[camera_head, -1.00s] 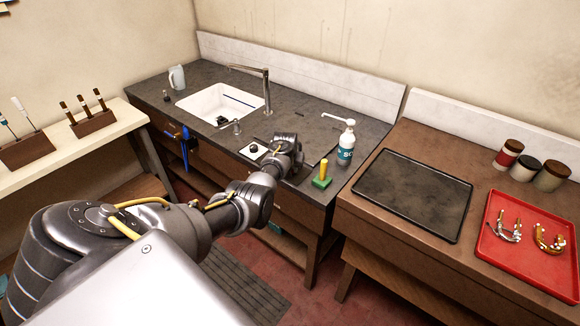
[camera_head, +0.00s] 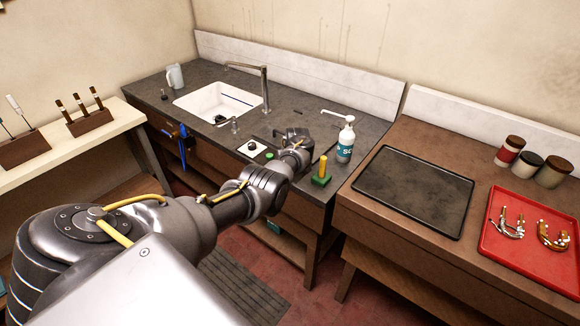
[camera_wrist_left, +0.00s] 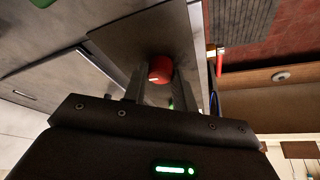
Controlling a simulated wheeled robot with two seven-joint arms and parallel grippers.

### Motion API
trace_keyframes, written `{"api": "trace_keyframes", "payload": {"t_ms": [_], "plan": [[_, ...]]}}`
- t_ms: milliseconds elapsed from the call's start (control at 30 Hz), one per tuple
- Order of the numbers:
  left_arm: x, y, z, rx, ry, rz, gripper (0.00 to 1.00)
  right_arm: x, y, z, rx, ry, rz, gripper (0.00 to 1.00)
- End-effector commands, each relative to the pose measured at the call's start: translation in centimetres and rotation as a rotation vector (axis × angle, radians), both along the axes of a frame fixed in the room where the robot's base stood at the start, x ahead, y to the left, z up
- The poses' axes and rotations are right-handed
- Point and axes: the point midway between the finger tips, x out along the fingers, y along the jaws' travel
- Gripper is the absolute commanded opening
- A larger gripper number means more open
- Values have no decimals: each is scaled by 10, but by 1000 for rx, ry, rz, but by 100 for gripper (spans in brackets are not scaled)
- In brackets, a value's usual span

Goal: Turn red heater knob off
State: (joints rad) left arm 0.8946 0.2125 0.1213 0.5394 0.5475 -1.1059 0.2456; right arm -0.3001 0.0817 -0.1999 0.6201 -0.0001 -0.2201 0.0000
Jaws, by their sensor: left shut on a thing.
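The red heater knob (camera_wrist_left: 160,69) shows in the left wrist view between the two fingers of my left gripper (camera_wrist_left: 160,80). The gripper is shut on it. In the head view my left gripper (camera_head: 286,138) is over the dark counter, right of a white panel with a black knob (camera_head: 252,146). The red knob is hidden there behind my wrist, so its pointer and setting cannot be read. My right gripper is in neither view.
A green spot (camera_head: 269,156) shows beside the white panel. A soap bottle (camera_head: 346,141) and a green block brush with a yellow handle (camera_head: 321,176) stand right of my wrist. The sink (camera_head: 215,103) and faucet (camera_head: 264,88) are behind on the left.

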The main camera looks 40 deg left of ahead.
Motion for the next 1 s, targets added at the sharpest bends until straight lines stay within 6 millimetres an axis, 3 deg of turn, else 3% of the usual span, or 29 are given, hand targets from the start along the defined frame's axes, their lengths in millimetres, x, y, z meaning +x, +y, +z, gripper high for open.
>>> {"api": "trace_keyframes", "payload": {"t_ms": [367,400,567,833,1000], "plan": [[0,0,1,1,-2,5,4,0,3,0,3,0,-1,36],[1,0,1,1,-2,5,30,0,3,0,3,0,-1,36],[0,0,1,0,-1,5,49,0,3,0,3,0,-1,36],[0,0,1,1,-1,4,49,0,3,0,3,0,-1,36],[-2,-4,16,4,-2,4,49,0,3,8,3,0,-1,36]]}}
